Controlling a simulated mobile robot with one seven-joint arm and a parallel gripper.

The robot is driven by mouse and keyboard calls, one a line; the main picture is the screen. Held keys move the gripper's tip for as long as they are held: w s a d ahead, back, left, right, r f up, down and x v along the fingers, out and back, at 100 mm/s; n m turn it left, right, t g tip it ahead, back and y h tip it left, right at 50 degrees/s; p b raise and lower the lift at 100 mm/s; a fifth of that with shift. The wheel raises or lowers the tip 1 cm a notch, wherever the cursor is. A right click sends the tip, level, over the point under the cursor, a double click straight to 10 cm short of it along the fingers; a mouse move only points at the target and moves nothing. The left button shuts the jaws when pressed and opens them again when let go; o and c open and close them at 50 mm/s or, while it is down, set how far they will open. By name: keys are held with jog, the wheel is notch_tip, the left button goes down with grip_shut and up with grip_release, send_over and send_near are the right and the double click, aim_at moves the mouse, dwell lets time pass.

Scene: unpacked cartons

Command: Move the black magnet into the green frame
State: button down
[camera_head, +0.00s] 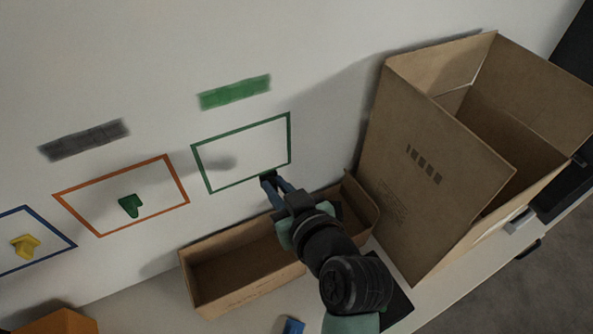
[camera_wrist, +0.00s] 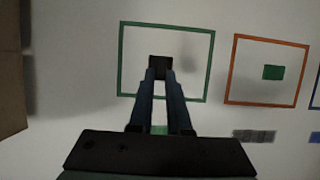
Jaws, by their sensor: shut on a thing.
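My gripper (camera_head: 270,183) is shut on the black magnet (camera_wrist: 160,67), which it holds in front of the white wall. In the head view the black magnet (camera_head: 268,175) shows at the fingertips, near the lower edge of the green frame (camera_head: 236,184). In the wrist view the magnet overlaps the inside of the green frame (camera_wrist: 119,60), and my gripper (camera_wrist: 160,78) points towards the wall. I cannot tell whether the magnet touches the wall. The inside of the green frame shows only a soft shadow.
An orange frame (camera_head: 161,208) holds a green magnet (camera_head: 130,205). A blue frame (camera_head: 62,238) holds a yellow magnet (camera_head: 25,246). A low open carton (camera_head: 245,293) stands below my arm. A large open carton (camera_head: 420,180) stands at the right, close to the green frame.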

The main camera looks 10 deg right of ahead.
aim_at(262, 175)
jog(key=w+a, duration=0.1)
jog(key=w, duration=0.1)
jog(key=w+a+f, duration=0.1)
jog(key=shift+w+a, duration=0.15)
jog(key=shift+w, duration=0.25)
jog(key=shift+w+a, duration=0.2)
jog(key=shift+w, duration=0.3)
jog(key=shift+w+a, duration=0.2)
jog(key=shift+w, duration=0.25)
jog(key=shift+w+a, duration=0.15)
jog(key=shift+w, duration=0.3)
jog(key=shift+c, duration=1.1)
grip_release()
jog(key=s+d, duration=0.2)
jog(key=s, duration=0.5)
jog(key=shift+s+d, duration=0.3)
jog(key=shift+s, duration=0.05)
